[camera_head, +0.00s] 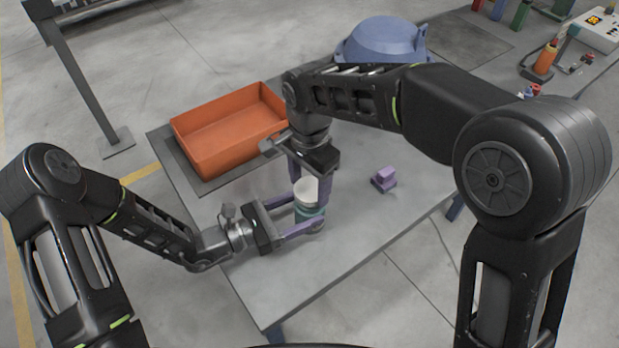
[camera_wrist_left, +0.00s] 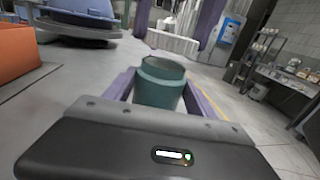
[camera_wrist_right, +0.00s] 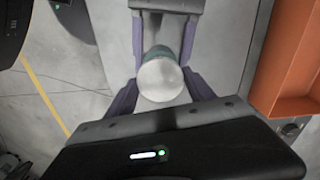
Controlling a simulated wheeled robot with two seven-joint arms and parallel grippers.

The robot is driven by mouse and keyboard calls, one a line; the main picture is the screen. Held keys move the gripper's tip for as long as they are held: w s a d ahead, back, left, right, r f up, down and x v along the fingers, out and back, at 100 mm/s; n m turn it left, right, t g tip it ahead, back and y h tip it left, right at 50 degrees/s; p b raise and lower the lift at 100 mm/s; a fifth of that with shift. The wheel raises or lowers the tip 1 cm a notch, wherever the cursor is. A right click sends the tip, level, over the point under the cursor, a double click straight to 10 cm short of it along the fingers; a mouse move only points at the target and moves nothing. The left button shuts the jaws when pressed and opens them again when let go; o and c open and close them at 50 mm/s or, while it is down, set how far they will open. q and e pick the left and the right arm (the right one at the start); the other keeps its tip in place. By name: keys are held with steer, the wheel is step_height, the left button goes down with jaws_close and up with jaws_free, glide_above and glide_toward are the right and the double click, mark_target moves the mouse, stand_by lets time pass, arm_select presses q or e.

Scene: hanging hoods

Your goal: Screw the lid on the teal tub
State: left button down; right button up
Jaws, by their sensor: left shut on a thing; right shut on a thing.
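The teal tub (camera_head: 310,213) stands upright over the grey table, between the fingers of my left gripper (camera_head: 307,214), which is shut on its sides. It also shows in the left wrist view (camera_wrist_left: 160,84). The white lid (camera_head: 306,188) is between the fingers of my right gripper (camera_head: 309,186), which comes down from above and is shut on it. In the left wrist view the lid (camera_wrist_left: 172,42) has a ribbed edge and appears just above the tub's rim, with a small gap. In the right wrist view the lid (camera_wrist_right: 160,80) hides part of the tub (camera_wrist_right: 160,51).
An orange bin (camera_head: 228,133) stands on the table's far left part. A small purple block (camera_head: 383,179) lies right of the grippers. A blue domed object (camera_head: 385,40) is behind my right arm. The table (camera_head: 290,285) is clear at the front.

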mark_target(310, 211)
stand_by(0.7)
steer(key=shift+f, duration=0.9)
steer(key=shift+f, duration=0.55)
stand_by(0.3)
